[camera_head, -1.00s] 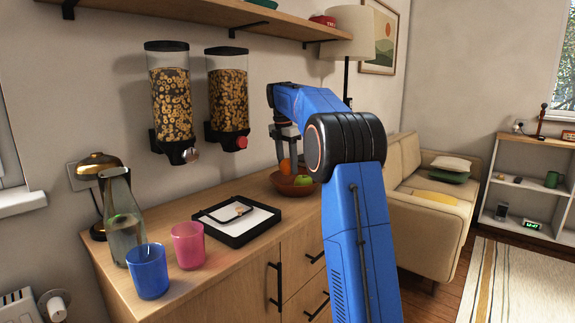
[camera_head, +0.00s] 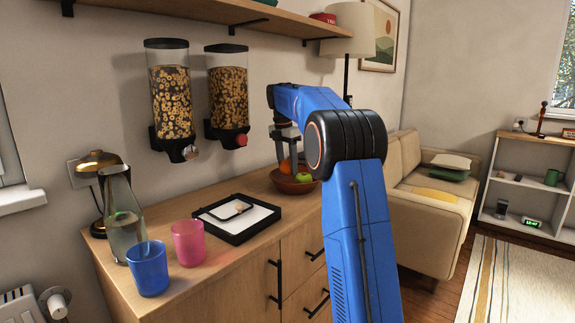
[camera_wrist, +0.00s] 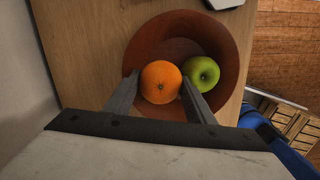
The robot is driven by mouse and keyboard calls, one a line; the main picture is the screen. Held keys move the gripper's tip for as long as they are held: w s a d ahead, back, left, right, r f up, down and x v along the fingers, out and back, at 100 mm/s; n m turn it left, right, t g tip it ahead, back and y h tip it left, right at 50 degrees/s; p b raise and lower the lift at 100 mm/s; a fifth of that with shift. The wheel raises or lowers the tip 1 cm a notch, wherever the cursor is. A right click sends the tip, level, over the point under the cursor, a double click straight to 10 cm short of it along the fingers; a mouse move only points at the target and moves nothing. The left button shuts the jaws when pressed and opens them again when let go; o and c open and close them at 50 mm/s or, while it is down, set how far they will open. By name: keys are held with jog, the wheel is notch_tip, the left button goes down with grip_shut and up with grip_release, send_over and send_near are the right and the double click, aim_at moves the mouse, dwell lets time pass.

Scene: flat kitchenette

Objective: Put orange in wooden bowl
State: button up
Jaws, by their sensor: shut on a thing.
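The orange (camera_wrist: 160,82) is between the two fingers of my gripper (camera_wrist: 160,88) in the wrist view, and the fingers are shut on it. It is over or inside the reddish-brown wooden bowl (camera_wrist: 150,40); I cannot tell whether it touches the bottom. A green apple (camera_wrist: 203,73) lies in the bowl, just right of the orange. In the head view the orange (camera_head: 285,166) shows at the bowl (camera_head: 290,186), below my gripper (camera_head: 283,155), with the apple (camera_head: 304,177) beside it. My arm hides part of the bowl's right side there.
The bowl stands on a wooden cabinet top. A black-rimmed tray (camera_head: 237,219), a pink cup (camera_head: 187,243), a blue cup (camera_head: 148,268), a glass carafe (camera_head: 122,215) and a brass lamp (camera_head: 98,165) stand to its left. Two cereal dispensers (camera_head: 228,98) hang on the wall.

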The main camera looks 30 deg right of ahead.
aim_at(283, 162)
dwell(0.3)
jog(key=o, duration=1.2)
jog(key=shift+f, duration=0.1)
notch_tip(283, 162, up, 18)
jog(key=a, duration=0.2)
jog(key=shift+s+f, duration=0.2)
jog(key=shift+f, duration=0.05)
jog(key=shift+a, duration=0.1)
